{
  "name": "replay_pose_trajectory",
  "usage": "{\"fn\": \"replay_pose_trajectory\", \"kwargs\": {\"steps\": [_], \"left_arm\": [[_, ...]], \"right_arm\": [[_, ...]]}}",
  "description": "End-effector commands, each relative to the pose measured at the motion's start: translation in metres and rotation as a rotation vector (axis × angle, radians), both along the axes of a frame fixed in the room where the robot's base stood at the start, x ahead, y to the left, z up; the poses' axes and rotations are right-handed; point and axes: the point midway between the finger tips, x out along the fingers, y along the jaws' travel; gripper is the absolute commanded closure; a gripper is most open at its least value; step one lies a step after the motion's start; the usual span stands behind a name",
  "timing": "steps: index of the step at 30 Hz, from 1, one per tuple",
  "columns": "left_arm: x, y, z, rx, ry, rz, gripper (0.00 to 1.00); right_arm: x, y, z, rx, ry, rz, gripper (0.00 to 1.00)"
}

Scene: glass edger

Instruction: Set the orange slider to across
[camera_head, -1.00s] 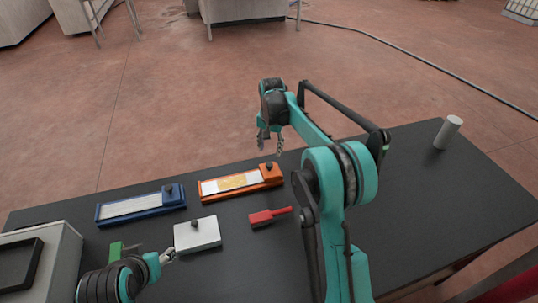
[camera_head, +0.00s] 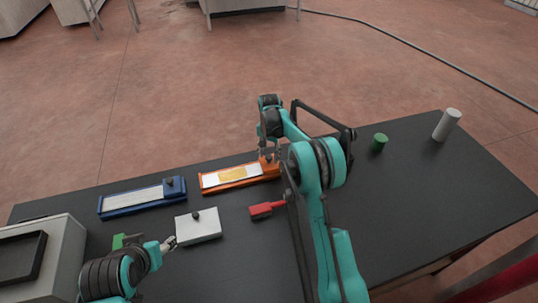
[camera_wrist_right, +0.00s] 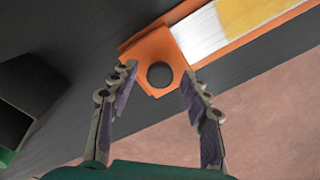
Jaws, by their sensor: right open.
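The orange slider (camera_head: 240,175) is a long orange base with a white and yellow strip, lying on the dark table. Its orange carriage with a round dark knob (camera_wrist_right: 160,75) is at the right end in the head view. My right gripper (camera_head: 270,155) is open above that end. In the right wrist view its two fingers (camera_wrist_right: 158,90) are spread on either side of the knob, and no contact shows. My left gripper (camera_head: 169,243) is low at the left, near the white block; its fingers are too small to read.
A blue slider (camera_head: 142,198) lies left of the orange one. A white block with a dark knob (camera_head: 198,228) and a red tool (camera_head: 266,209) lie in front. A green cylinder (camera_head: 379,142) and a white cylinder (camera_head: 447,124) stand at the right. A grey box (camera_head: 62,250) is at the left.

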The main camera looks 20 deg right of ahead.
Motion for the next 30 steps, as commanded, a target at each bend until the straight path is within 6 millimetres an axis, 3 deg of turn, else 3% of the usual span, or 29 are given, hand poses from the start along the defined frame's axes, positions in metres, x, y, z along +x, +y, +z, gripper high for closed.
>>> {"fn": "replay_pose_trajectory", "kwargs": {"steps": [6,11,12,18,22,26,30], "left_arm": [[0.000,0.000,0.000,0.000,0.000,0.000,0.46],[0.000,0.000,0.000,0.000,0.000,0.000,0.46],[0.000,0.000,0.000,0.000,0.000,0.000,0.46],[0.000,0.000,0.000,0.000,0.000,0.000,0.46],[0.000,0.000,-0.003,0.000,0.000,0.000,0.46],[0.000,0.000,-0.007,0.000,0.000,0.000,0.46],[0.000,0.000,-0.013,0.000,0.000,0.000,0.46]], "right_arm": [[0.000,0.000,0.000,0.000,0.000,0.000,0.55],[0.000,0.000,0.000,0.000,0.000,0.000,0.97],[0.000,0.000,0.000,0.000,0.000,0.000,1.00],[0.000,0.002,0.000,0.000,0.000,0.001,1.00],[-0.001,0.014,0.000,0.000,0.000,0.002,1.00],[-0.002,0.039,-0.001,0.001,-0.001,0.004,1.00],[-0.003,0.079,-0.002,0.001,-0.001,0.007,1.00]]}}
